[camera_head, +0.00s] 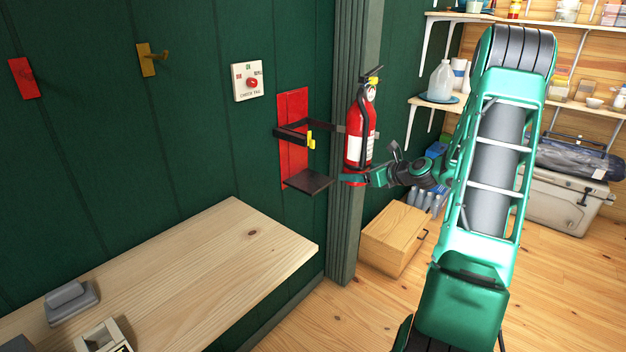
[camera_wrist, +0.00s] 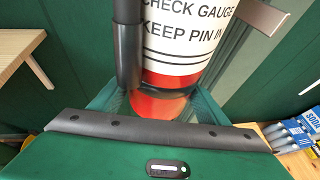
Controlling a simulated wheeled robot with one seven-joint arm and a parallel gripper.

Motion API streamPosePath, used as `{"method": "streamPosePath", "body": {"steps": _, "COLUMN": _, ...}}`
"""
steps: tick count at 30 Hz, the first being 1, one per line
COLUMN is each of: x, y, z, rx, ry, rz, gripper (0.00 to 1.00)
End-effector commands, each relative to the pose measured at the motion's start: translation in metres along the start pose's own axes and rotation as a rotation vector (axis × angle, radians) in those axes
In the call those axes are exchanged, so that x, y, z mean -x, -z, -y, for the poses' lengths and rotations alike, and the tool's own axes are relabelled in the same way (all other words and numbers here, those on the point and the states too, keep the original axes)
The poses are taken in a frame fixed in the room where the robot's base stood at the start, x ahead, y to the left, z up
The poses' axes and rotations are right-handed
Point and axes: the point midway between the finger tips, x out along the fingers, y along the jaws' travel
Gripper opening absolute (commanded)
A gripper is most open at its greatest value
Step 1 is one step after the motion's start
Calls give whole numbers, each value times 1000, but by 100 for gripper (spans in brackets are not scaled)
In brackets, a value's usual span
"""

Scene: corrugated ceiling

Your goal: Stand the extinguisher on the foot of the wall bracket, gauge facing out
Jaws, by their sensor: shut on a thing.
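The red fire extinguisher (camera_head: 358,120) with a white label is upright in the head view, just right of the wall bracket (camera_head: 293,103). Its black handle is on top, with a pale round spot, probably the gauge, below it. My gripper (camera_head: 362,178) is shut on its lower end. The bracket has a red backplate, black strap arms with a yellow latch (camera_head: 311,140), and a dark flat foot (camera_head: 308,182). The foot is empty, and the extinguisher is apart from it. In the wrist view, the extinguisher's label (camera_wrist: 185,40) faces the camera, with the black hose (camera_wrist: 127,55) at left.
A wooden workbench (camera_head: 215,260) lies left below the bracket. A green-grey post (camera_head: 345,235) stands behind the extinguisher. A wooden box (camera_head: 394,240) is on the floor. A switch panel (camera_head: 247,81) and hooks are on the green wall. Shelves and a cooler (camera_head: 565,200) are at right.

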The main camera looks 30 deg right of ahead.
Motion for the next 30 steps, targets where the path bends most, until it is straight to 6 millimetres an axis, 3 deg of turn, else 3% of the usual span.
{"method": "streamPosePath", "body": {"steps": 10, "x": -52, "y": -26, "z": -22, "rx": 10, "ry": -19, "rz": 9, "gripper": 7}}
{"method": "streamPosePath", "body": {"steps": 30, "x": -156, "y": -70, "z": -45, "rx": 11, "ry": -19, "rz": 11, "gripper": 7}}
